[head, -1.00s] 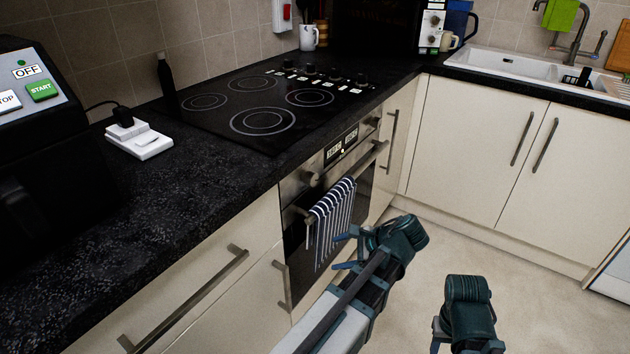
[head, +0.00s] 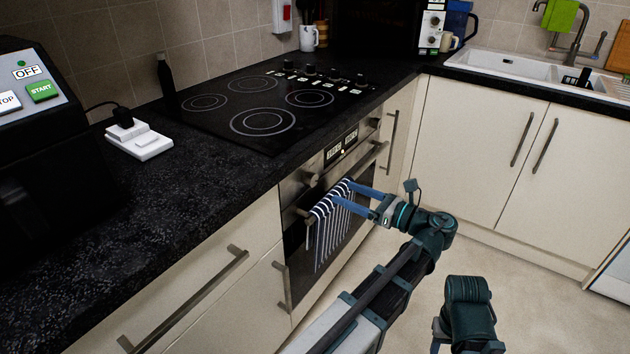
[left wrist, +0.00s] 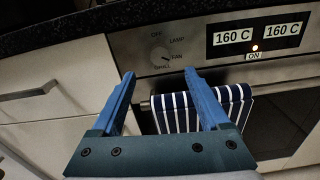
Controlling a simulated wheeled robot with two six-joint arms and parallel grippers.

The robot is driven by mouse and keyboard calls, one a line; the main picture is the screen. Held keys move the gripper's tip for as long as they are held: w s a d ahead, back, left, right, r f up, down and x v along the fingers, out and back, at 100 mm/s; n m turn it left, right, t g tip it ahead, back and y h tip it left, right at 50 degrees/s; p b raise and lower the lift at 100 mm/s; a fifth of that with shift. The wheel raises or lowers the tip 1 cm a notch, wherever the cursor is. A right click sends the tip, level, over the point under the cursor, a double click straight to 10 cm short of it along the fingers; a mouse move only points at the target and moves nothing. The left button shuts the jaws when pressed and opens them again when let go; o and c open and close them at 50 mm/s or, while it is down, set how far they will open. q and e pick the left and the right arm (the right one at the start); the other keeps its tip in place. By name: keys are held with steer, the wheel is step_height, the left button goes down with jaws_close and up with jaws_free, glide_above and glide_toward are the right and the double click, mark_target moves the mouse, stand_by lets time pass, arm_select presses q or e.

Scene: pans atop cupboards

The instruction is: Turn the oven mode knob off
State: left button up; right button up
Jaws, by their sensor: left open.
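The oven mode knob (left wrist: 160,59) is a round metal knob on the oven's steel panel, with OFF, LAMP, FAN and GRILL around it. Its pointer seems turned toward the FAN side, but it is small. In the head view the knob (head: 311,179) sits at the panel's left end. My left gripper (head: 346,194) is open and empty, in front of the striped towel, its blue fingers toward the oven. In the left wrist view its fingertips (left wrist: 159,76) lie either side of and below the knob, apart from it. My right gripper is not visible.
A striped towel (left wrist: 190,110) hangs on the oven door handle just below the knob. The worktop edge (head: 245,190) overhangs the panel. Open floor (head: 540,310) lies to the right.

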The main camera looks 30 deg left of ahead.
mark_target(315, 180)
arm_select(q)
steer(key=a, duration=0.7)
steer(key=w+a, duration=0.1)
steer(key=a, duration=0.2)
steer(key=shift+a, duration=0.3)
jaws_close()
